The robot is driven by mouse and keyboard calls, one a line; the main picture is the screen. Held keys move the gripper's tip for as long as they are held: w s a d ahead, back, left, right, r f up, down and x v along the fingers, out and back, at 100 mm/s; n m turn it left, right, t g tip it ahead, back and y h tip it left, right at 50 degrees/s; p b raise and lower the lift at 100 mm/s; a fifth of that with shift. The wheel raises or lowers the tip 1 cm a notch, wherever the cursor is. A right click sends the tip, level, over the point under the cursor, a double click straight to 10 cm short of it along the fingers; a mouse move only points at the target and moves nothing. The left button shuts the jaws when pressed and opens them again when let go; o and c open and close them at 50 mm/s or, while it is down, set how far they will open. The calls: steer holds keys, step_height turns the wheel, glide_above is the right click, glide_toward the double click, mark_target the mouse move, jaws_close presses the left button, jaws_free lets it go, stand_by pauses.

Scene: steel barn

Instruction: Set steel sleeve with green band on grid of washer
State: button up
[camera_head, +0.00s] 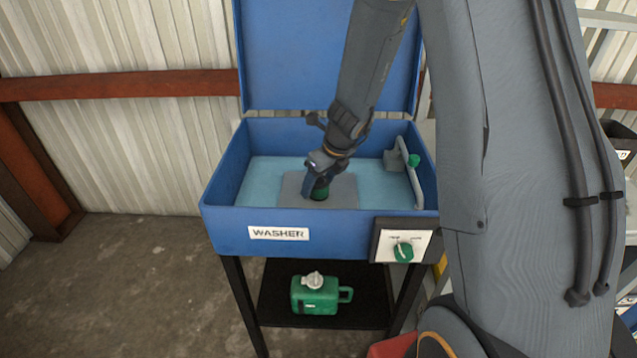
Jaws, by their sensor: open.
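The blue washer (222,222) stands with its lid raised. Inside it, a grey grid (346,196) lies in the middle of the pale blue basin. The steel sleeve with the green band (320,193) is on the grid, and its green band shows. My gripper (318,182) is inside the washer, right at the sleeve, with its fingers open around or beside the sleeve's top. My gripper hides the upper part of the sleeve, so I cannot tell whether the fingers touch it.
A control box with a green dial (403,252) is on the washer's front right. A green jug (316,295) sits on the black shelf below. The basin's left side is clear.

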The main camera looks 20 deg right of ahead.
steer(key=p+v, duration=0.3)
steer(key=v, duration=0.9)
steer(key=shift+r, duration=0.15)
